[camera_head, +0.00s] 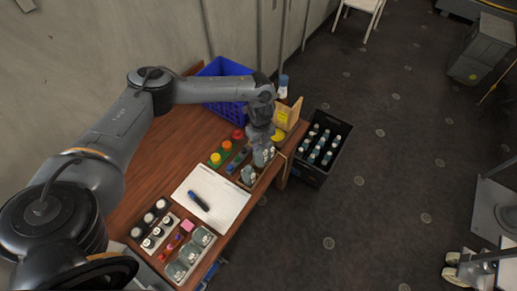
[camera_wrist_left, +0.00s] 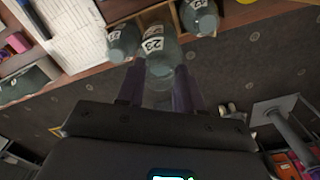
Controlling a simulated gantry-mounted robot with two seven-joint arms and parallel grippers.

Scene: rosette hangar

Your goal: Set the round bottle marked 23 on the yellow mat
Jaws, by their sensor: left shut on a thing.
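My left gripper (camera_head: 262,148) is over the right edge of the wooden table, pointing down at a row of grey-green round bottles. In the left wrist view its two fingers (camera_wrist_left: 158,88) are shut on a round bottle marked 23 (camera_wrist_left: 155,50). A similar bottle (camera_wrist_left: 122,42) with a partly readable label is to its left, and another (camera_wrist_left: 199,17) is to its right. I cannot tell whether the held bottle is clear of the wooden rack (camera_wrist_left: 176,18). The yellow mat (camera_head: 278,136) lies at the table's far right corner, partly hidden by the arm. My right gripper is not in view.
A blue crate (camera_head: 225,66) stands at the back. A yellowish box (camera_head: 287,113) and blue-white bottle (camera_head: 283,86) are near the mat. A white sheet with a marker (camera_head: 199,200) lies mid-table. Several jars (camera_head: 204,237) stand in front. A black bottle crate (camera_head: 311,174) is on the floor.

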